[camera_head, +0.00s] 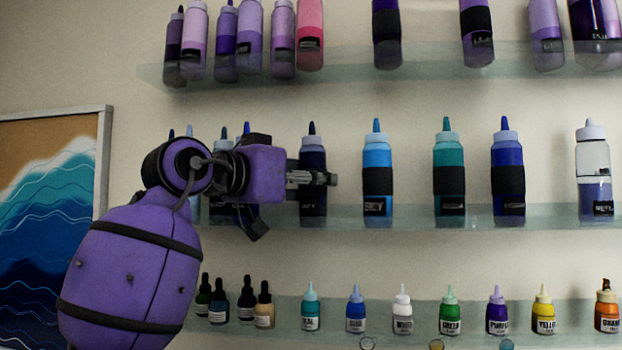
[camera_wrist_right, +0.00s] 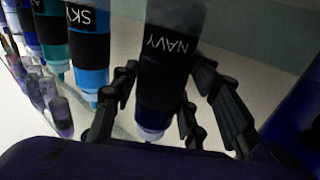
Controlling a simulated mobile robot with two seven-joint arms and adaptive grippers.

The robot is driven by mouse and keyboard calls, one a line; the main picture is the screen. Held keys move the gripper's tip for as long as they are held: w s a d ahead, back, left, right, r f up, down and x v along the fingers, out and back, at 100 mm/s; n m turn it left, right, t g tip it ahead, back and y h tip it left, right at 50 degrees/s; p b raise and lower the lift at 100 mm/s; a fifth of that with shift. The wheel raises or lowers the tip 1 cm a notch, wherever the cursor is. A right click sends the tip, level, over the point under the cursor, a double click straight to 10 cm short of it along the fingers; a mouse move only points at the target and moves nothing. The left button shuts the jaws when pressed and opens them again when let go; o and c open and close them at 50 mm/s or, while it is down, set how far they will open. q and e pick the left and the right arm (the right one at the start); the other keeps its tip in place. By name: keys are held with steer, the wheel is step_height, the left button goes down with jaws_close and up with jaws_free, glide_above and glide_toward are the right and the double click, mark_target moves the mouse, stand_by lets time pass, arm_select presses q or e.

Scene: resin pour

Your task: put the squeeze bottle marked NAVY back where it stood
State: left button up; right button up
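The NAVY squeeze bottle (camera_head: 312,155) is dark blue with a black band and a pale collar. It is upright in the middle-shelf row, left of the SKY bottle (camera_head: 377,155). My right gripper (camera_head: 316,178) reaches it from the left in the head view. In the right wrist view, which is upside down, my right gripper (camera_wrist_right: 167,68) has a finger on each side of the NAVY bottle (camera_wrist_right: 165,75), tips close against its band. The fingers partly hide the bottle in the head view. Whether its base touches the shelf is unclear. My left gripper is not in view.
The glass middle shelf (camera_head: 400,217) also holds a teal bottle (camera_head: 449,155), a blue bottle (camera_head: 508,155) and several bottles partly behind my arm. Purple bottles stand on the upper shelf (camera_head: 345,62), small bottles on the lower one. A wave picture (camera_head: 45,220) hangs at left.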

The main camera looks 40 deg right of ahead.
steer(key=shift+o, duration=1.2)
steer(key=shift+r, duration=0.1)
steer(key=shift+a+r, duration=0.1)
steer(key=shift+a, duration=0.15)
steer(key=s+a+b, duration=0.1)
steer(key=a, duration=1)
steer(key=shift+a+b, duration=0.25)
steer(key=shift+b, duration=0.15)
